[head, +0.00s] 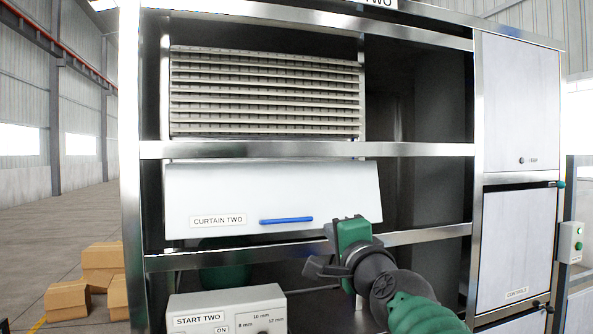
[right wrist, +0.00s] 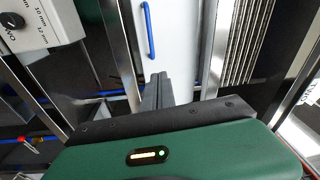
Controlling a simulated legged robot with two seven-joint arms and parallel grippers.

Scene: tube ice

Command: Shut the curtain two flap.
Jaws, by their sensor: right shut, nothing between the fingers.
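The curtain two flap (head: 350,188) is a white panel with a "CURTAIN TWO" label and a blue bar handle (head: 286,221). It hangs below the middle steel rail. Its lower edge seems to stand a little out from the frame, with a dark gap above the lower rail. My right gripper (head: 330,230) is at the flap's lower right, right of the handle. In the right wrist view its fingers (right wrist: 158,80) are shut and empty, pointing towards the flap (right wrist: 178,60) beside the blue handle (right wrist: 149,30). I cannot tell whether they touch it. My left gripper is out of view.
A steel frame surrounds the flap, with a slatted grille (head: 265,95) above. A START TWO control box (head: 240,300) stands below. Closed white doors (head: 520,110) are at the right. Cardboard boxes (head: 100,265) lie on the floor at the left.

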